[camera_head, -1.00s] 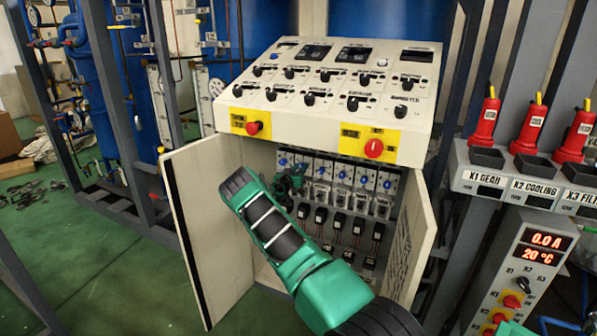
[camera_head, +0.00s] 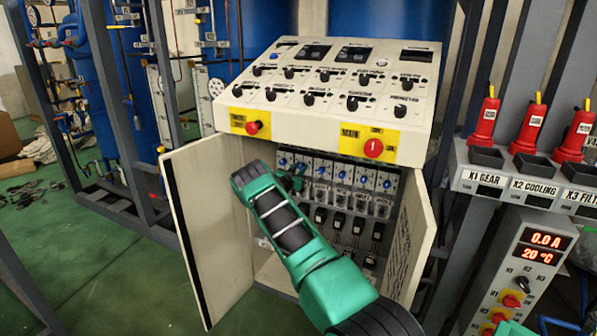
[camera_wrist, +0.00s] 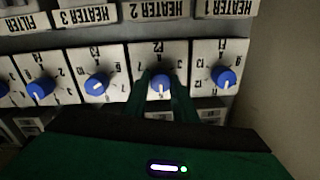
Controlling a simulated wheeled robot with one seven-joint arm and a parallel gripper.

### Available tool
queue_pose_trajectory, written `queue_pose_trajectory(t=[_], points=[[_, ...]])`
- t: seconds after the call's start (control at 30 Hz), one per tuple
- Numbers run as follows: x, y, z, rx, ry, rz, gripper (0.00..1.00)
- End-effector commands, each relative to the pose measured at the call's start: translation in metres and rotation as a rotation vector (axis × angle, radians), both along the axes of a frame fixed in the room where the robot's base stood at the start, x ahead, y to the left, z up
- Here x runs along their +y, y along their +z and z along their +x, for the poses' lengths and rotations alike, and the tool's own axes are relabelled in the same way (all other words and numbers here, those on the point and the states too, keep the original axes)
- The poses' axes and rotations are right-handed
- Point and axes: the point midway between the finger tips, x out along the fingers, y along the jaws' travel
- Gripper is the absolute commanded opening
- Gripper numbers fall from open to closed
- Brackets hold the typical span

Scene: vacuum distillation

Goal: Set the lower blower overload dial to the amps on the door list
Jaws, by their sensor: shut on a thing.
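My gripper (camera_wrist: 163,100) is shut on a blue dial (camera_wrist: 161,84) on a white overload unit in the wrist view, one finger on each side of it. The dial's white mark points down in that upside-down picture. The scale figures around it are partly hidden by the fingers. In the head view my gripper (camera_head: 292,182) reaches into the open cabinet (camera_head: 262,150) at the left part of the row of blue dials. The door list (camera_head: 402,245) shows as dark print inside the right door, seen too steeply to read.
More blue dials (camera_wrist: 222,77) sit close on both sides. Upside-down labels (camera_wrist: 150,11) reading HEATER 1, 2, 3 and FILTER run above them in the wrist view. The open left door (camera_head: 210,230) and right door (camera_head: 412,240) flank the cabinet, below a sloped switch panel (camera_head: 330,85).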

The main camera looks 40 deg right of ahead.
Motion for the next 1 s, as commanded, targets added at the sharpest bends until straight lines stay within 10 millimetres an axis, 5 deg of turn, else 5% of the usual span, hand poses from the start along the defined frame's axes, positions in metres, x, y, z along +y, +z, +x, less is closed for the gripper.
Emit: queue_pose_trajectory(t=[0.03, 0.07, 0.13, 0.57, 1.0], points=[[0.003, 0.0, 0.003, -0.003, 0.007, 0.001, 0.03], [0.003, 0.0, 0.003, -0.003, 0.007, 0.001, 0.32], [0.002, 0.0, 0.003, -0.002, 0.007, 0.0, 0.44], [0.01, 0.0, -0.002, 0.001, 0.003, 0.0, 0.44], [0.08, -0.002, -0.032, 0.003, 0.005, 0.001, 0.44]])
